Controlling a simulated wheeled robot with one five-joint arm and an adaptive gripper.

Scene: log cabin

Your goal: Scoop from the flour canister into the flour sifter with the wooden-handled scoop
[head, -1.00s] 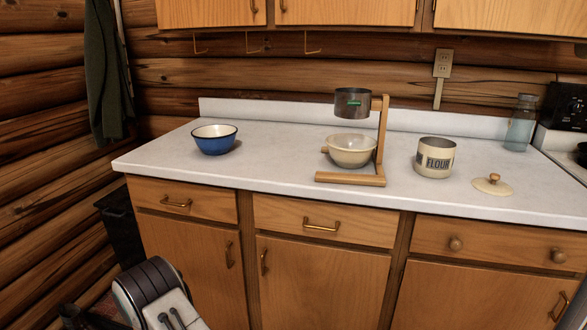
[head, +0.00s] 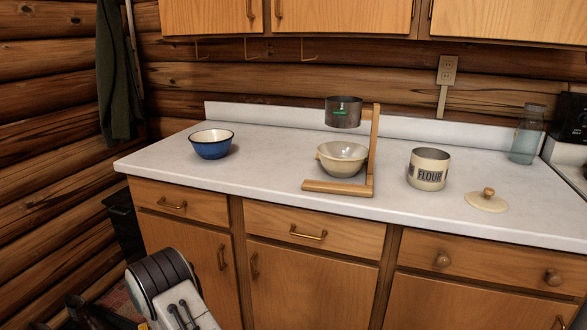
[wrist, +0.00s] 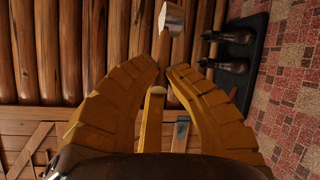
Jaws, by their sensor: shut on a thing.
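The cream flour canister (head: 429,170), lettered FLOUR, stands open on the counter; its contents are not visible. Its round lid with a wooden knob (head: 487,200) lies to its right. The flour sifter (head: 343,112), a metal cup with a green mark, sits high on a wooden stand (head: 338,188), above a cream bowl (head: 342,158). In the wrist view my gripper (wrist: 165,68) is shut on the scoop, its wooden handle (wrist: 154,115) between the yellow fingers and its metal head (wrist: 172,20) beyond the tips. My gripper is outside the head view, away from the counter.
A blue bowl (head: 211,145) stands on the counter's left part. A glass jar (head: 527,135) stands at the back right beside the stove. Cabinets (head: 340,15) hang above. The wrist view shows dark boots (wrist: 228,52) on a floor mat. The counter's front left is clear.

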